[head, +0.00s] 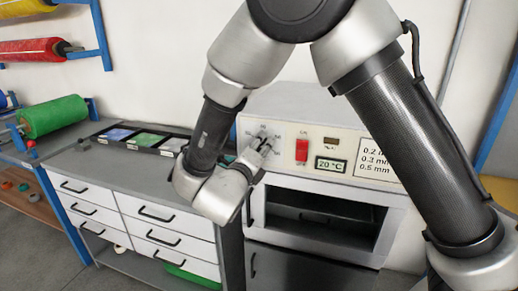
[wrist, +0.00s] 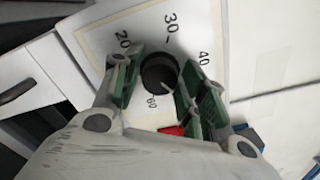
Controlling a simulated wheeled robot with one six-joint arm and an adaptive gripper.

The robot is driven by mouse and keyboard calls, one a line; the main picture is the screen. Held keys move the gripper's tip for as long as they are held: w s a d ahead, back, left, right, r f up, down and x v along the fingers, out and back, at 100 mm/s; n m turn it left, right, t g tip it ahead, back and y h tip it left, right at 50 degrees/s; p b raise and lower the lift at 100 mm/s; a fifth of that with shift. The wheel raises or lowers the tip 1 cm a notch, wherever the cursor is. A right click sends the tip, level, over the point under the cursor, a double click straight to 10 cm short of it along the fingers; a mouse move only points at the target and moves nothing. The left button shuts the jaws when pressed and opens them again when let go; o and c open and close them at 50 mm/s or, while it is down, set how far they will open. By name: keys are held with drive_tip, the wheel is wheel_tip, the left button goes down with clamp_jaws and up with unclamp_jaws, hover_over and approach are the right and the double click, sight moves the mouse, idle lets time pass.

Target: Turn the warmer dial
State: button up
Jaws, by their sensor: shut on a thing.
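The warmer dial (wrist: 158,74) is a round black knob with a pale pointer mark, on a white scale plate (wrist: 90,35) with the numbers 20, 30, 40 and 60 readable in the wrist view. My gripper (wrist: 160,70) has its green-padded fingers on either side of the dial and is shut on it. In the head view my gripper (head: 264,146) reaches the left part of the warmer's front panel and hides the dial. The warmer (head: 282,178) is a white box with an open dark chamber. Its display (head: 330,165) reads 20 °C.
A red switch (head: 302,150) sits just right of the dial, and a thickness label (head: 376,158) is farther right. A drawer cabinet (head: 90,185) with trays (head: 145,141) on top stands at the left. Colored rolls (head: 52,116) hang on a blue rack.

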drive_tip(key=shift+f, duration=0.1)
drive_tip(key=o, duration=1)
drive_tip(key=v, duration=1.2)
